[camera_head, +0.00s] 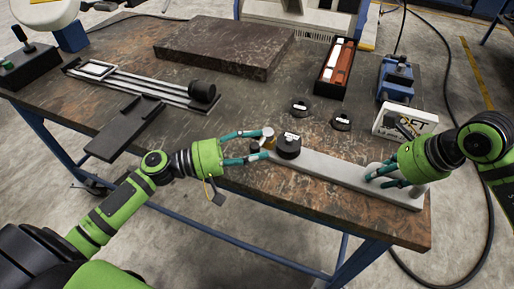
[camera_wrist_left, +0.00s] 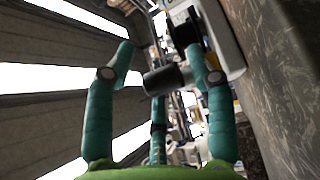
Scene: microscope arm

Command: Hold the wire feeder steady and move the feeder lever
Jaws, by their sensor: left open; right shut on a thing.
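The wire feeder appears to be the long pale grey bar (camera_head: 340,175) lying along the table's front edge, with a black round knob (camera_head: 288,147) near its left end. A small lever-like part with a dark cylindrical end (camera_wrist_left: 163,80) sticks out at that end. My left gripper (camera_head: 261,146) is open there, with its fingers on either side of this part; I cannot tell whether they touch it. The bar's pale body (camera_wrist_left: 226,35) also shows in the left wrist view. My right gripper (camera_head: 373,175) is shut on the bar's right part; its fingers partly hide the grip.
Behind are a dark slab (camera_head: 225,45), a rail device (camera_head: 140,85), a flat black plate (camera_head: 125,127), two small black parts (camera_head: 300,107), a red-and-black box (camera_head: 335,68), a blue vise-like device (camera_head: 396,78) and a white box (camera_head: 405,120). The middle table is fairly clear.

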